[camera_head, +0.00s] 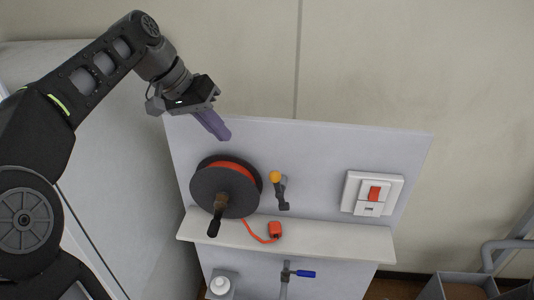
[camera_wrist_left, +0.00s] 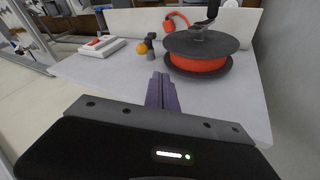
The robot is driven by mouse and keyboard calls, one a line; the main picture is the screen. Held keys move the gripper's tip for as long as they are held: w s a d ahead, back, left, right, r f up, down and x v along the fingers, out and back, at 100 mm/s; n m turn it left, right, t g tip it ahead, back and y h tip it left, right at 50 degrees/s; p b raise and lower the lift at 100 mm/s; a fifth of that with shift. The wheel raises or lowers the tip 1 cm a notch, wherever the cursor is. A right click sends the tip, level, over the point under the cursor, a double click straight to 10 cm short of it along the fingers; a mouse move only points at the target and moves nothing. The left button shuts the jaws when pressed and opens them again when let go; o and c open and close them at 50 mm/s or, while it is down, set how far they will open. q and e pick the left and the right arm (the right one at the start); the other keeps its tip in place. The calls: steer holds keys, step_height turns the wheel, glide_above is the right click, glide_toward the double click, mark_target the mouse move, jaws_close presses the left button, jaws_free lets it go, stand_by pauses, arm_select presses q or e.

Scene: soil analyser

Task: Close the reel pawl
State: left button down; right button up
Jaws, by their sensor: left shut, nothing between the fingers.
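The reel (camera_head: 226,188) is a dark disc drum with orange cable wound on it and a crank handle at its front; it is mounted on the upright grey panel. The pawl (camera_head: 281,190) is a small dark lever with an orange-yellow ball knob (camera_head: 275,177), just right of the reel. In the left wrist view the reel (camera_wrist_left: 199,52) is right of centre and the knob (camera_wrist_left: 141,48) stands left of it. My left gripper (camera_head: 224,135) is shut and empty, above the reel and apart from reel and pawl. My right gripper is not in view.
A white switch box with a red rocker (camera_head: 375,193) is at the panel's right. An orange plug (camera_head: 274,230) lies on the shelf (camera_head: 330,245) below. A blue-handled valve (camera_head: 300,273) and a white knob (camera_head: 220,285) are lower. The panel between pawl and switch is clear.

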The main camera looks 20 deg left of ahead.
arm_select(q)
steer(key=shift+s+r, duration=0.1)
steer(key=x, duration=1)
steer(key=shift+d+f, duration=0.15)
steer(key=shift+f, duration=0.1)
steer(key=shift+d+f+p, duration=0.2)
steer(key=shift+d+f, duration=0.05)
steer(key=shift+d, duration=0.6)
steer(key=shift+d+f+p, duration=0.15)
steer(key=shift+d+f, duration=0.15)
steer(key=shift+d, duration=0.55)
steer(key=shift+r, duration=0.1)
